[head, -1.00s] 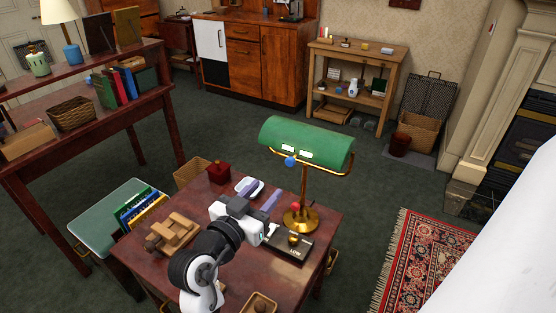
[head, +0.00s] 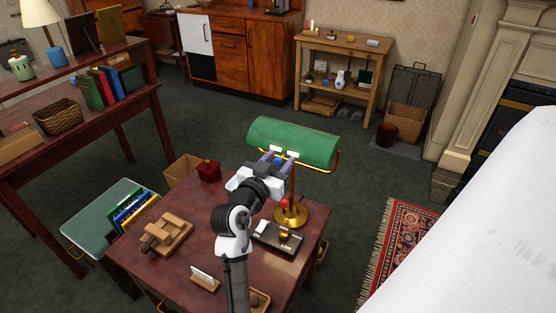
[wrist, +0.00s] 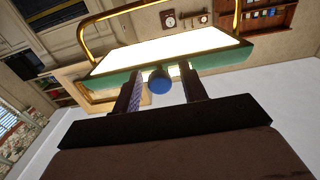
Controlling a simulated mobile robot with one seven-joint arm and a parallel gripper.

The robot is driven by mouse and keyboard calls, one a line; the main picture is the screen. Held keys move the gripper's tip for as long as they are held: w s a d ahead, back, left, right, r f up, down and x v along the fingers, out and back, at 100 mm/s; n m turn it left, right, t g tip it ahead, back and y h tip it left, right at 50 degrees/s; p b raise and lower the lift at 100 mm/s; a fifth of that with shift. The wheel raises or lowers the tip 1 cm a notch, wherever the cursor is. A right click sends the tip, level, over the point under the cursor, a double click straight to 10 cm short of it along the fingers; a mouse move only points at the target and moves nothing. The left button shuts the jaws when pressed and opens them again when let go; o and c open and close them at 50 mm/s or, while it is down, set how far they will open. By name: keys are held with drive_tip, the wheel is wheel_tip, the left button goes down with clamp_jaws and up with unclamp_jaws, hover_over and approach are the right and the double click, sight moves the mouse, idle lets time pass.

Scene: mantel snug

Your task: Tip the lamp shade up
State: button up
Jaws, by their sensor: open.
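The desk lamp has a green shade (head: 293,142) on a brass stem and round brass base (head: 290,214), standing on the dark red table (head: 190,235). In the wrist view the shade's green rim (wrist: 215,60) and its bright lit underside fill the upper middle. A round blue knob (wrist: 159,80) hangs at the shade's near edge. My gripper (head: 279,160) is at the near lower edge of the shade. In the wrist view my gripper (wrist: 158,90) is open, with one finger on each side of the knob. I cannot tell whether either finger touches it.
A black switch box (head: 277,238) sits in front of the lamp base. A wooden block object (head: 167,233), a small red box (head: 209,171) and a card holder (head: 205,279) are also on the table. A wooden shelf (head: 343,75) stands behind, across open floor.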

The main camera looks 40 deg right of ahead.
sight(280, 139)
clamp_jaws()
drive_tip(key=shift+r, duration=0.1)
wheel_tip(280, 139, up, 2)
drive_tip(key=y+p, duration=0.1)
drive_tip(key=p, duration=0.3)
drive_tip(key=shift+w+d+r, duration=0.1)
drive_tip(key=shift+d+r, duration=0.05)
drive_tip(key=shift+r, duration=1.05)
drive_tip(key=shift+d+r+g, duration=0.3)
drive_tip(key=shift+r, duration=0.4)
drive_tip(key=shift+d, duration=0.1)
